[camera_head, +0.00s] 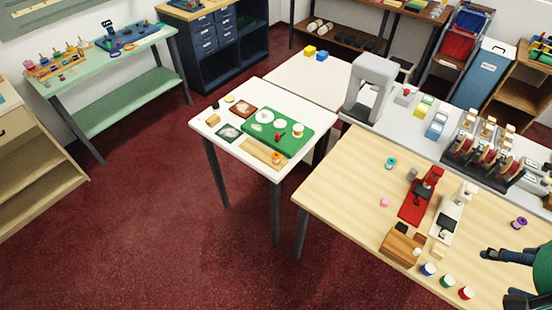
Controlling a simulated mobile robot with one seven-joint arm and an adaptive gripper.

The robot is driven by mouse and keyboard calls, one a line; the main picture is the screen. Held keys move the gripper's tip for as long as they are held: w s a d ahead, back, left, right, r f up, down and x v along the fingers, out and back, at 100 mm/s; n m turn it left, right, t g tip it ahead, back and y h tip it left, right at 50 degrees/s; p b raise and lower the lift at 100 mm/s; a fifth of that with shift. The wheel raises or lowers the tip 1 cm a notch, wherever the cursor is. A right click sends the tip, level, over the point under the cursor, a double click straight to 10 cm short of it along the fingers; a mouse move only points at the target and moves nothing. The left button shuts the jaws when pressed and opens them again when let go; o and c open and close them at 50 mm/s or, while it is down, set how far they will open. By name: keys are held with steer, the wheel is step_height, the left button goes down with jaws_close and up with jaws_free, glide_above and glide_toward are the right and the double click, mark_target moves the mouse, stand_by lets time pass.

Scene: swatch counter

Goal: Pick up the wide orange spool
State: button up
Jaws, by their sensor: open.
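A small orange spool-like thing (277,158) stands on the white table, at the near right end of a tan strip (258,152) and close to the green mat (262,139). It is small in the picture, so its width is hard to judge. My gripper (495,276) shows at the lower right edge, its dark fingers spread apart over the light wood table (340,190). It is open, with nothing seen between the fingers. It is far to the right of the orange thing and apart from it. Part of my gripper is cut off by the frame.
A teal spool (391,162) and a purple spool (519,222) are on the wood table. A red device (421,195), a wooden block (400,244) and several small pots stand there too. A grey arch-shaped machine (370,88) stands behind. Red carpet is clear at left.

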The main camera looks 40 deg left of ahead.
steer(key=w+a+r+n+g+y+p, duration=0.1)
steer(key=w+a+r+n+g+p, duration=0.15)
steer(key=w+a+n, duration=0.9)
steer(key=w+a+f+n+p, duration=0.35)
steer(key=w+a, duration=1.05)
steer(key=a, duration=0.6)
steer(key=n+g+h+p, duration=0.1)
steer(key=n+g+p, duration=0.25)
steer(key=n, duration=0.75)
glide_above(276, 155)
step_height(276, 155, down, 28)
steer(key=shift+s+r+t, duration=0.1)
steer(key=shift+r+t, duration=0.05)
steer(key=shift+t, duration=0.15)
steer(key=shift+f, duration=4.3)
